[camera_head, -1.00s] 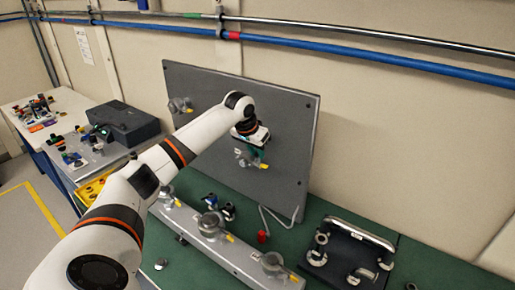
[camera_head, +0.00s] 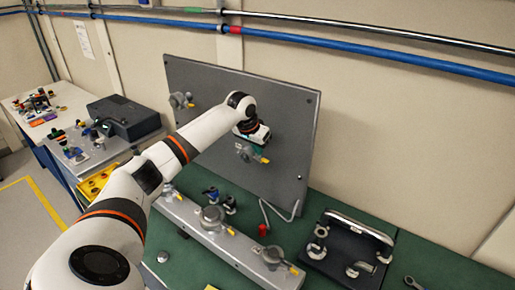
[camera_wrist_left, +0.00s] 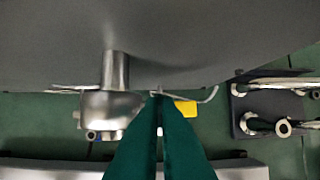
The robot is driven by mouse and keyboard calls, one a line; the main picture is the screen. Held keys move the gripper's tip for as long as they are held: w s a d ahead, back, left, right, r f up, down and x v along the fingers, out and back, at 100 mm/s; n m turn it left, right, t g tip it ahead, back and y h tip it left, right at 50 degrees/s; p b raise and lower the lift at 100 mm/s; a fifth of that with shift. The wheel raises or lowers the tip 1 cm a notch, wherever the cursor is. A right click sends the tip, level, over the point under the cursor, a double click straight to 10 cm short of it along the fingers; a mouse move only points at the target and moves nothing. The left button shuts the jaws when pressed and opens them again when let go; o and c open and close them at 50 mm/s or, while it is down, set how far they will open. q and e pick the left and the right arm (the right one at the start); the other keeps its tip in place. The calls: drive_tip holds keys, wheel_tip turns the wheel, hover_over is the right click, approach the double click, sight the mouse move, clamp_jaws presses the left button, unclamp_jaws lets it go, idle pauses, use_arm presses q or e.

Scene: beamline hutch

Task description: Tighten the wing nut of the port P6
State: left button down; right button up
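A grey upright panel (camera_head: 200,80) carries two metal port clamps. The lower right clamp (camera_head: 244,152) has a yellow tab (camera_head: 261,159) on its right. The port labels are not readable, so I cannot tell which is P6. My left gripper (camera_wrist_left: 158,98) is at this clamp, reaching over it in the head view. In the left wrist view its green fingers are close together beside the metal clamp body (camera_wrist_left: 108,105) and just left of the yellow tab (camera_wrist_left: 186,108). They appear shut on the small wing nut, which they mostly hide. My right gripper is not in view.
A grey rail (camera_head: 195,225) with more clamps stands on the green bench in front of the panel. A black stand with metal fittings (camera_head: 345,250) is at right. A red cylinder (camera_head: 262,230) stands between them. A dark case (camera_head: 125,117) and a yellow tray (camera_head: 98,182) are at left.

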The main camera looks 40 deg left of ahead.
use_arm(q)
drive_tip(key=m+h, duration=0.1)
drive_tip(key=m, duration=0.2)
drive_tip(key=m+h, duration=0.1)
drive_tip(key=m, duration=0.2)
drive_tip(key=m+g+h, duration=0.1)
drive_tip(key=m, duration=0.3)
drive_tip(key=shift+w+a+h, duration=0.2)
drive_tip(key=shift+a+h, duration=0.2)
drive_tip(key=shift+w+m+g+b, duration=0.1)
drive_tip(key=shift+m+g+b, duration=0.4)
drive_tip(key=shift+m, duration=0.5)
drive_tip(key=shift+a+m+h+b, duration=0.1)
drive_tip(key=shift+m+h+b, duration=0.2)
drive_tip(key=shift+m+b, duration=0.4)
drive_tip(key=shift+w+r+m+g+b, duration=0.15)
drive_tip(key=shift+m+g+b, duration=0.55)
drive_tip(key=shift+m+b, duration=0.65)
drive_tip(key=shift+m, duration=0.45)
drive_tip(key=c, duration=1.6)
unclamp_jaws()
drive_tip(key=shift+c, duration=0.2)
drive_tip(key=shift+h, duration=0.3)
